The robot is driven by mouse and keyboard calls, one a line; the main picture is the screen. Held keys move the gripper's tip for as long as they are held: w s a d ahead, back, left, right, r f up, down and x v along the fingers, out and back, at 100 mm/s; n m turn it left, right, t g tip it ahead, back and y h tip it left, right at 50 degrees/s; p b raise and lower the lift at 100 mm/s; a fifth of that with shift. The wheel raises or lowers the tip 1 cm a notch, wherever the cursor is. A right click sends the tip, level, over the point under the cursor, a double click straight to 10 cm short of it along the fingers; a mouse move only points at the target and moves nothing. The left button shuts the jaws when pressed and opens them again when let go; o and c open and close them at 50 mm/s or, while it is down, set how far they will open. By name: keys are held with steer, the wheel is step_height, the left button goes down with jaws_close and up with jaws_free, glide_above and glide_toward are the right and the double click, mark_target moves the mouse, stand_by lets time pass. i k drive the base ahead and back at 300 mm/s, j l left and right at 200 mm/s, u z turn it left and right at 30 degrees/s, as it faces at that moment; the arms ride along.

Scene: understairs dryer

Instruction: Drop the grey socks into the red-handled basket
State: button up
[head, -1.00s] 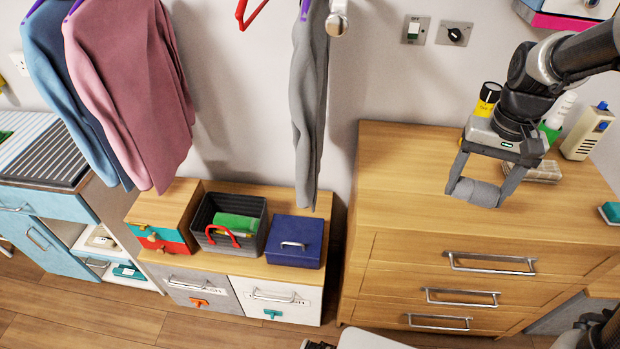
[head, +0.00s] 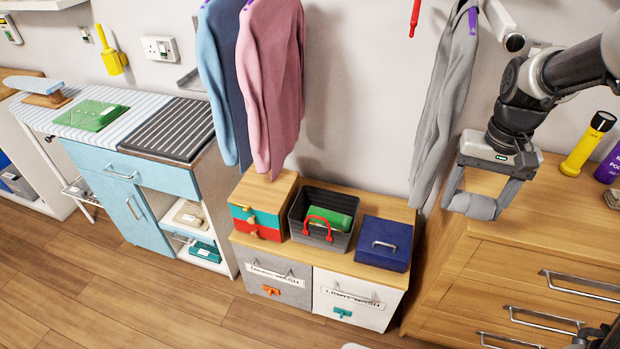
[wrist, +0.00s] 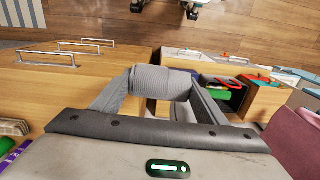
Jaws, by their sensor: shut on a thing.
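My gripper (head: 479,203) is shut on the grey socks (head: 472,206), a rolled grey bundle held between its fingers. The socks also show in the wrist view (wrist: 165,82), across the fingertips. In the head view they are above the left end of the wooden drawer chest. The red-handled basket (head: 296,222) is dark grey with a red handle (head: 318,229) at its front. It stands on the low wooden bench, left of and lower than my gripper. A green thing (head: 330,217) lies inside it. The basket shows in part in the wrist view (wrist: 235,98).
A blue box (head: 384,243) stands right of the basket, and a wooden-topped box (head: 262,195) left of it. A grey garment (head: 447,90) hangs between my gripper and the basket's side. Pink clothing (head: 272,85) hangs behind. A yellow bottle (head: 588,144) stands on the chest (head: 500,262).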

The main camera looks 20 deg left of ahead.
mark_target(328, 244)
steer(key=i+j+u, duration=0.25)
steer(key=j, duration=0.25)
steer(key=i+j+u, duration=0.2)
steer(key=i+j, duration=0.15)
steer(key=j, duration=0.15)
